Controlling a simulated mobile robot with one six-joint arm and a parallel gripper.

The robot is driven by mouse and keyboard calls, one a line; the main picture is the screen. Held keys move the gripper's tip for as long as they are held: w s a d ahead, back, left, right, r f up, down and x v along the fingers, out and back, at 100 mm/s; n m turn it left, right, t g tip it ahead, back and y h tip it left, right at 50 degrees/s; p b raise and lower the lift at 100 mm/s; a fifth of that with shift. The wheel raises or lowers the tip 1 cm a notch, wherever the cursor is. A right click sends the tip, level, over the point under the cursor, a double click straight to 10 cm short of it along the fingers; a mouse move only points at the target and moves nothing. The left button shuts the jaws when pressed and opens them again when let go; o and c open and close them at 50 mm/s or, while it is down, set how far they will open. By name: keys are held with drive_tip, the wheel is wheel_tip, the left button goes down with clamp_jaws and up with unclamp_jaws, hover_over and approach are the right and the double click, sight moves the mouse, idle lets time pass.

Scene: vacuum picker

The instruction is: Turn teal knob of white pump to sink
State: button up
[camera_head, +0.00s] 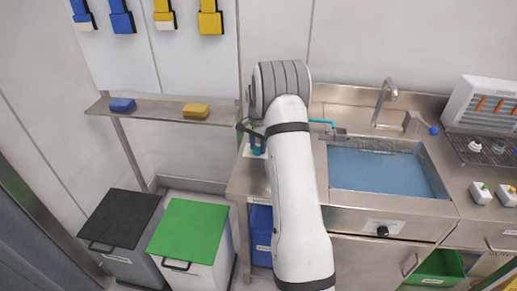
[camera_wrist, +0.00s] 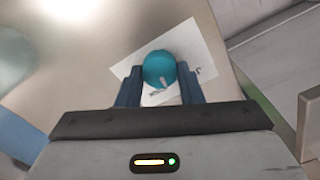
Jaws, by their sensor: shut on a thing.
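The teal knob (camera_wrist: 159,68) is round with a small light pointer mark. In the wrist view it sits between the two blue fingers of my gripper (camera_wrist: 158,87), which are shut on its sides. In the head view my gripper (camera_head: 256,146) is at the left end of the steel counter, and my arm hides most of the pump. A white sheet or plate (camera_wrist: 196,50) with a dark mark lies under the knob. A teal pipe (camera_head: 322,122) shows right of my arm, pointing toward the sink (camera_head: 330,165), which has blue water in it.
A shelf (camera_head: 160,112) with a blue and a yellow sponge is left of the counter. A tap (camera_head: 385,95) and a white rack (camera_head: 483,102) stand at the right.

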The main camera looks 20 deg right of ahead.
drive_tip(key=m+b, duration=0.1)
drive_tip(key=m, duration=0.4)
drive_tip(key=shift+s+d+m+b, duration=0.1)
drive_tip(key=shift+d+m+b, duration=0.05)
drive_tip(key=shift+m+b, duration=0.15)
idle(0.4)
drive_tip(key=o, duration=0.8)
drive_tip(key=shift+s+d, duration=0.1)
drive_tip(key=shift+o, duration=0.8)
drive_tip(key=shift+r+b, duration=0.45)
drive_tip(key=shift+r, duration=3.45)
